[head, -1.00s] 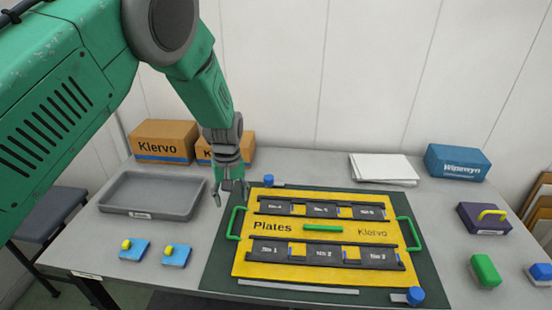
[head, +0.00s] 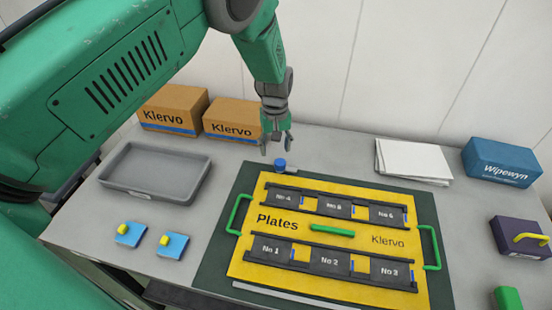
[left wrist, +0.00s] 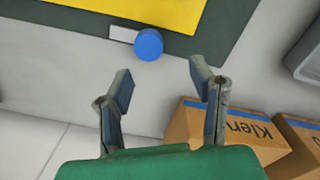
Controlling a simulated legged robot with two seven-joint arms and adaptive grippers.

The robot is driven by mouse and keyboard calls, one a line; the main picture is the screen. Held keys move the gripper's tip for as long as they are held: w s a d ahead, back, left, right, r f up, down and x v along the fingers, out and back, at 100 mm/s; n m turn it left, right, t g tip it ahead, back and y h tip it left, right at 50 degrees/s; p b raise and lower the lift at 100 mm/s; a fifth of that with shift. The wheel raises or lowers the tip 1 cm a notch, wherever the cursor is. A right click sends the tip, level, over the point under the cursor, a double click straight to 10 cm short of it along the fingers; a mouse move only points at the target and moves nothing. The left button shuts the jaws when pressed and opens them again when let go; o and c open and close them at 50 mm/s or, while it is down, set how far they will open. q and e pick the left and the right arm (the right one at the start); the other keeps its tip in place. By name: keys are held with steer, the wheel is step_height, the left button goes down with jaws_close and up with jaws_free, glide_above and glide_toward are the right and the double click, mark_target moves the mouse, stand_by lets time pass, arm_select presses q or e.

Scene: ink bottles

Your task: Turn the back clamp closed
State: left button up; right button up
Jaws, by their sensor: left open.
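The back clamp has a round blue knob (head: 280,164) and a short grey bar (head: 291,168), at the back edge of the dark green mat (head: 215,245). The bar points right, roughly along the yellow plate's (head: 345,235) back edge, and does not reach over it. My left gripper (head: 277,148) points down, open and empty, just behind and above the knob. In the left wrist view the blue knob (left wrist: 148,44) and the pale bar (left wrist: 122,34) lie beyond my open fingertips (left wrist: 162,80), not between them. My right gripper is not in view.
Two Klervo boxes (head: 232,118) stand to the back left, near my left arm. A grey tray (head: 155,193) and two blue blocks with yellow knobs lie left. White sheets (head: 412,160) and a blue Wipewyn box (head: 502,162) are at the back right. Green handles rise from the plate.

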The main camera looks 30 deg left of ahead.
mark_target(279, 162)
arm_select(q)
steer(key=d+f, duration=0.2)
steer(key=f, duration=0.1)
steer(key=d+f, duration=0.1)
steer(key=shift+f, duration=0.4)
steer(key=shift+a+f, duration=0.1)
steer(key=shift+f, duration=0.05)
steer(key=shift+a+f, duration=0.2)
steer(key=shift+a, duration=0.75)
steer(key=shift+c, duration=1.3)
steer(key=shift+a, duration=0.15)
steer(key=c, duration=0.6)
steer(key=shift+f, duration=0.1)
steer(key=shift+c, duration=1.4)
steer(key=shift+d, duration=0.8)
steer(key=shift+s+a, duration=0.15)
steer(key=shift+a, duration=0.15)
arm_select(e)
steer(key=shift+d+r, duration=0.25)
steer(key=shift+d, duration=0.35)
